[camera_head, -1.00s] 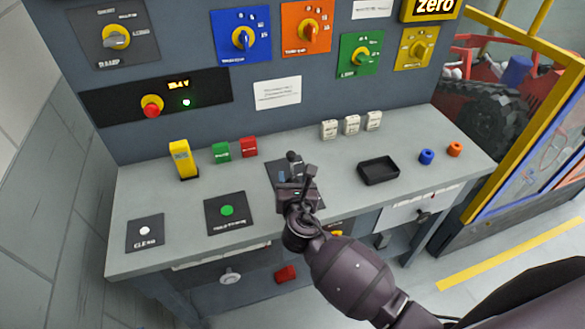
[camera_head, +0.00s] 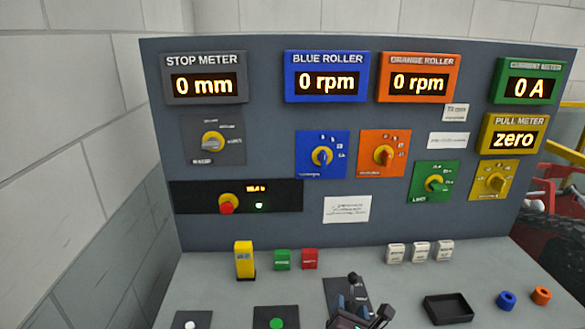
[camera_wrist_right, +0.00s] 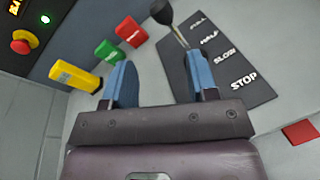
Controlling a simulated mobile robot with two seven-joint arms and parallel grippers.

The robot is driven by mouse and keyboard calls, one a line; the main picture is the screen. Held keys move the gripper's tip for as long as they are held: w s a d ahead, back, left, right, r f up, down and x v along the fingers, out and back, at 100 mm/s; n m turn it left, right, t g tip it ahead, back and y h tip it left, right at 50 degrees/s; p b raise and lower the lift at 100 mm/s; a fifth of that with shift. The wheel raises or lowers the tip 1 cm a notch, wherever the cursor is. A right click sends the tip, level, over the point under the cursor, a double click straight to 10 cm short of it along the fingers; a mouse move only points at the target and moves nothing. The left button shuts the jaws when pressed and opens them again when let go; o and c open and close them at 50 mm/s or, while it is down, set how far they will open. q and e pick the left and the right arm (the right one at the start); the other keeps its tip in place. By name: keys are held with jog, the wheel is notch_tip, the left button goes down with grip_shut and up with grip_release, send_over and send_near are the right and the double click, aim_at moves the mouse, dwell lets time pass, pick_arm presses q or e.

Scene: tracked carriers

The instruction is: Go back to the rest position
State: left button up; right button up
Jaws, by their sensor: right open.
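My right gripper (camera_head: 352,310) is at the bottom edge of the head view, low at the black lever plate (camera_head: 336,290). In the right wrist view its two blue fingers (camera_wrist_right: 160,80) stand wide apart with nothing between them. The black-knobbed lever (camera_wrist_right: 163,14) rises from the plate beyond the fingertips, apart from them as far as I can tell. The plate reads full, half, slow and stop. The lever's knob (camera_head: 354,277) also shows in the head view just above the gripper. My left gripper is not in view.
A yellow block (camera_head: 244,262), a green block (camera_head: 282,260) and a red block (camera_head: 310,259) stand left of the gripper. White blocks (camera_head: 420,251), a black tray (camera_head: 448,309) and blue (camera_head: 506,299) and orange (camera_head: 541,295) rings are right. The dial panel (camera_head: 270,225) rises behind.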

jog(key=s+m+y, duration=0.1)
jog(key=m, duration=0.5)
jog(key=s+d+m+g+y, duration=0.1)
jog(key=m, duration=0.4)
jog(key=s+f+m+y, duration=0.1)
jog(key=s+m, duration=0.1)
jog(key=m, duration=0.4)
jog(key=shift+d+m+y, duration=0.3)
jog(key=shift+d+y, duration=0.1)
jog(key=s+d+f+m+g+h, duration=0.1)
jog(key=s+d+f+m, duration=0.3)
jog(key=s, duration=0.5)
jog(key=s+d+f+m+g, duration=0.2)
jog(key=s+d+f+m, duration=0.3)
jog(key=s, duration=0.5)
jog(key=d+m, duration=0.1)
jog(key=d, duration=0.1)
jog(key=shift+s+d+f+m+h, duration=0.2)
jog(key=shift+s+d+m+h, duration=0.05)
jog(key=shift+d+m+h, duration=0.15)
